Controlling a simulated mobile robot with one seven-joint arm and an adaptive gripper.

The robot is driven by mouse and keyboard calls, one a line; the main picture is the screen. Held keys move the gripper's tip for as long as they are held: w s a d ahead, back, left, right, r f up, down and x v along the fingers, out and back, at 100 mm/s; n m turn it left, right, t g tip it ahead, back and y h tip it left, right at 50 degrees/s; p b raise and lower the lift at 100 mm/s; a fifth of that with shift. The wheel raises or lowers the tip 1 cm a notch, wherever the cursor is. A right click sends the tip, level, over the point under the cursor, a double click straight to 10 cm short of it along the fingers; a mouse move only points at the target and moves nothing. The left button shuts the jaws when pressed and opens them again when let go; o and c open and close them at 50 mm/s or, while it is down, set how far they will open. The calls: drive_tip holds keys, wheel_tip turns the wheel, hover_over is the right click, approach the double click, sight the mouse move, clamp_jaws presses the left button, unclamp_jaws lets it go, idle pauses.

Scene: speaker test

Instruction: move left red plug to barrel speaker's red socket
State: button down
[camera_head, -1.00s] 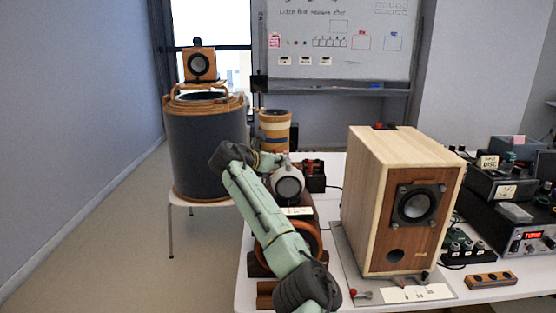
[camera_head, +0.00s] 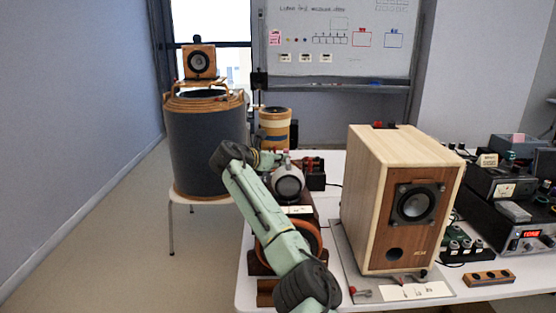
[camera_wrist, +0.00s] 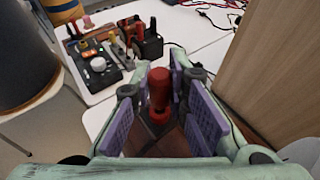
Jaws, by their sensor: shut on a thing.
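My gripper (camera_wrist: 161,68) is shut on a red plug (camera_wrist: 159,92), which stands upright between the purple pads in the wrist view. The plug's lower end is above a brown surface; whether it still sits in a socket cannot be told. A lying barrel-like body with an orange ring (camera_head: 317,241) is partly hidden behind my arm. A large dark drum (camera_head: 205,148) stands at the left. No red socket on either shows clearly.
A wooden box speaker (camera_head: 367,204) stands right of my arm, close beside the gripper in the wrist view (camera_wrist: 275,75). A black device with knobs (camera_wrist: 97,62) is ahead. Black equipment (camera_head: 505,185) fills the table's right side. A striped barrel (camera_head: 274,128) stands behind.

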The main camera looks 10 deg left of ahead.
drive_tip(key=shift+f, duration=0.95)
idle(0.6)
drive_tip(key=c, duration=1.5)
unclamp_jaws()
drive_tip(key=shift+r, duration=3.8)
drive_tip(key=shift+a, duration=0.1)
